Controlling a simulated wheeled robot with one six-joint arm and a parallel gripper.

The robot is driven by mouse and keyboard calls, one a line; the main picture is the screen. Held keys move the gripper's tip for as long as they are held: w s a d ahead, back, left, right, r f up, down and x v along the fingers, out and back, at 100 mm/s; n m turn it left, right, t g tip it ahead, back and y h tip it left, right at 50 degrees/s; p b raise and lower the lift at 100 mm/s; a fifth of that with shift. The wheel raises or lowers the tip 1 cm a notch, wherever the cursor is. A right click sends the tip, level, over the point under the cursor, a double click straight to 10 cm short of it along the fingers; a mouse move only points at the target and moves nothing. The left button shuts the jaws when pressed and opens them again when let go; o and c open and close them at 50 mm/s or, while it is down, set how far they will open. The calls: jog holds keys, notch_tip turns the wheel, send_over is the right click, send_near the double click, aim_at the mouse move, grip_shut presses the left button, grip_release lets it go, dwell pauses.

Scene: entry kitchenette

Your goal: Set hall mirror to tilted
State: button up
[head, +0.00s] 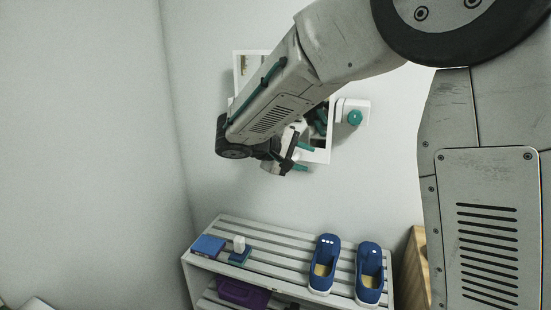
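The hall mirror (240,62) hangs on the back wall with a white frame. My arm covers most of it; only its upper left corner, a strip of its right side and its lower right corner show. A white bracket with a teal round knob (354,118) sits at the mirror's right side. My gripper (302,158) is in front of the mirror's lower right part, with teal fingertips pointing right. The two fingertips look apart with nothing visible between them. I cannot tell whether the gripper touches the frame, nor the mirror's exact tilt.
A white slatted shoe rack (290,240) stands below the mirror. On it are a blue box (208,246), a small white item on a blue base (239,246) and two blue shoes (324,264). A purple bin (243,292) is underneath. A wooden piece (415,265) stands at right.

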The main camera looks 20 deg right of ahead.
jog(key=w+a+f+n+t+h, duration=0.1)
jog(key=w+a+f+n+t, duration=0.3)
jog(key=w+a, duration=0.6)
jog(key=shift+m+t+h, duration=0.3)
jog(key=shift+m+t, duration=0.1)
jog(key=shift+m, duration=0.2)
jog(key=x, duration=0.9)
jog(key=shift+f, duration=0.25)
